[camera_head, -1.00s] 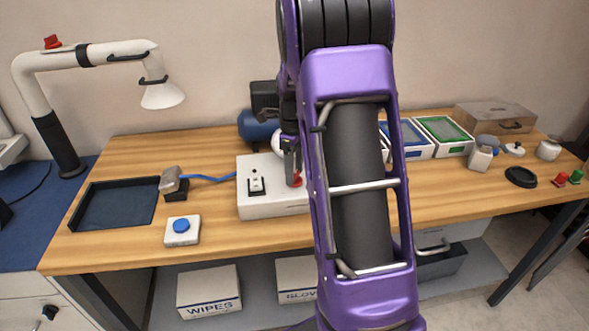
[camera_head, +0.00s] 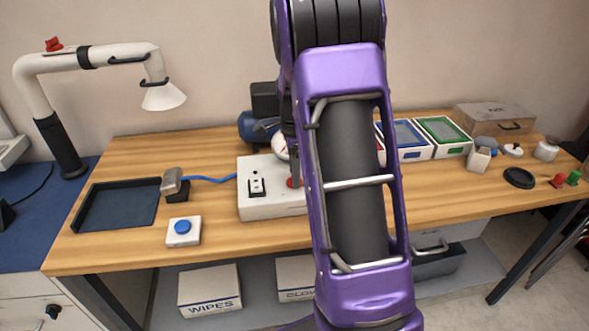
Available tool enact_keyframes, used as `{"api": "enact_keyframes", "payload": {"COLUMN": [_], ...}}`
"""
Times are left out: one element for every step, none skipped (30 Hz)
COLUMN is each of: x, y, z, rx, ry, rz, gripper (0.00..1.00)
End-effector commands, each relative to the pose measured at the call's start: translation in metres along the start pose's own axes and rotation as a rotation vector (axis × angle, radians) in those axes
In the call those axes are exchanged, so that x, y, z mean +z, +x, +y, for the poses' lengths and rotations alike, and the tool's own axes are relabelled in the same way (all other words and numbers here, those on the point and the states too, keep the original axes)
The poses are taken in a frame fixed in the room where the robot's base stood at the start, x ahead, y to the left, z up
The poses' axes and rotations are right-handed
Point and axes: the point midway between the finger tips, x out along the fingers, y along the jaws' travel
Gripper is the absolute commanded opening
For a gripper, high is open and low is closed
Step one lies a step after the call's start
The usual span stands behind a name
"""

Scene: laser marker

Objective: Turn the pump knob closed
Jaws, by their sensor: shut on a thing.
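The pump is a white box (camera_head: 262,207) in the middle of the wooden table, with a dark switch on its front left and a blue motor body (camera_head: 248,128) behind it. Its red knob (camera_head: 293,183) sits on the top, and only part of it shows. My gripper (camera_head: 293,176) points down from above and is shut on the red knob. My purple arm covers the right side of the pump. A round white gauge (camera_head: 279,146) behind the gripper is partly hidden.
A dark tray (camera_head: 117,206), a blue button box (camera_head: 183,231) and a grey nozzle on a blue hose (camera_head: 207,179) lie left of the pump. A white lamp-like arm (camera_head: 100,60) stands far left. Bins with blue and green insides (camera_head: 446,152) stand to the right.

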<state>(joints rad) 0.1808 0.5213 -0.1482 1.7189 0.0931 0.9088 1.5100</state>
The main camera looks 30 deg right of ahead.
Motion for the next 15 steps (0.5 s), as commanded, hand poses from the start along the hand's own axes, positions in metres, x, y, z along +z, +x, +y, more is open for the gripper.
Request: {"api": "enact_keyframes", "payload": {"x": [0.0000,0.0000,0.0000,-0.0001,-0.0001,-0.0001,-0.0001,-0.0001,-0.0001,-0.0001,-0.0001,0.0000,0.0000,0.0000,0.0001], "y": [-0.0015,-0.0015,-0.0015,-0.0014,-0.0014,-0.0014,-0.0013,-0.0013,-0.0012,-0.0012,-0.0012,-0.0012,-0.0011,-0.0011,-0.0011], "z": [-0.0004,-0.0005,-0.0005,-0.0005,-0.0005,-0.0005,-0.0005,-0.0005,-0.0005,-0.0005,-0.0005,-0.0005,-0.0005,-0.0005,-0.0005], "rx": [-0.001,-0.002,-0.002,-0.002,-0.002,-0.002,-0.002,-0.002,-0.002,-0.002,-0.002,-0.002,-0.002,-0.002,-0.002], "ry": [-0.044,-0.073,-0.111,-0.139,-0.168,-0.206,-0.234,-0.262,-0.300,-0.329,-0.357,-0.395,-0.423,-0.452,-0.490], "rz": [0.000,0.000,0.000,0.000,0.000,0.000,0.000,0.000,0.000,0.000,0.000,0.000,-0.001,-0.001,-0.001], "gripper": [0.00,0.00,0.00,0.00,0.00,0.00,0.00,0.00,0.00,0.00,0.00,0.00,0.00,0.00,0.00]}}
